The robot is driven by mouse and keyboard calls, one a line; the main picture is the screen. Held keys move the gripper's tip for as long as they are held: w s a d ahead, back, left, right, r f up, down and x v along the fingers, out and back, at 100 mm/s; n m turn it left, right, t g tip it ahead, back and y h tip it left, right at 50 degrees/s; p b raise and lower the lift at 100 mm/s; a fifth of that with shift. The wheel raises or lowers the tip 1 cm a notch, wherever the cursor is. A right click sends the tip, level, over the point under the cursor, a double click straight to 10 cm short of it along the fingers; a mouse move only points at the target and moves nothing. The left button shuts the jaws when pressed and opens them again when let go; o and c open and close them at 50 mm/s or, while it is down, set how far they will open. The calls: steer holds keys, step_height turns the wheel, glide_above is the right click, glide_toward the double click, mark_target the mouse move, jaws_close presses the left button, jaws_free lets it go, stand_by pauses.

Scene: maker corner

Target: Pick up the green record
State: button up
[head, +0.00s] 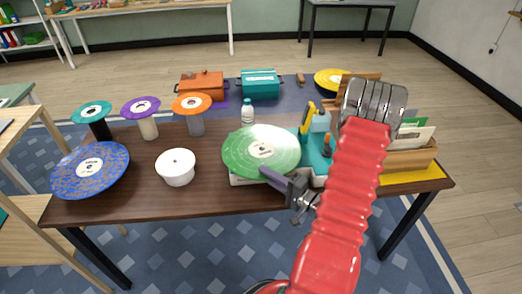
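The green record (248,147) is a large disc with a pale centre label, near the front middle of the brown table. It lies over a low pale object (238,181), which shows only a little below its front edge. My gripper (272,177) is at the record's front right rim, coming from the right, and its dark finger overlaps the rim. I cannot tell whether the fingers touch the record or are closed on it. My red arm hides part of the table to the right of the record.
A blue record (75,182) lies at the left. A white round tub (176,179) stands left of the green record, a small bottle (247,114) behind it. A teal tool holder (318,148) is close on its right. Three small discs on stands are back left.

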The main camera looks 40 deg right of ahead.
steer(key=shift+w+a+f, duration=0.1)
steer(key=shift+w+a, duration=0.1)
steer(key=shift+w, duration=0.95)
steer(key=shift+w+a, duration=0.2)
steer(key=shift+w, duration=0.9)
jaws_close()
steer(key=shift+r, duration=5.05)
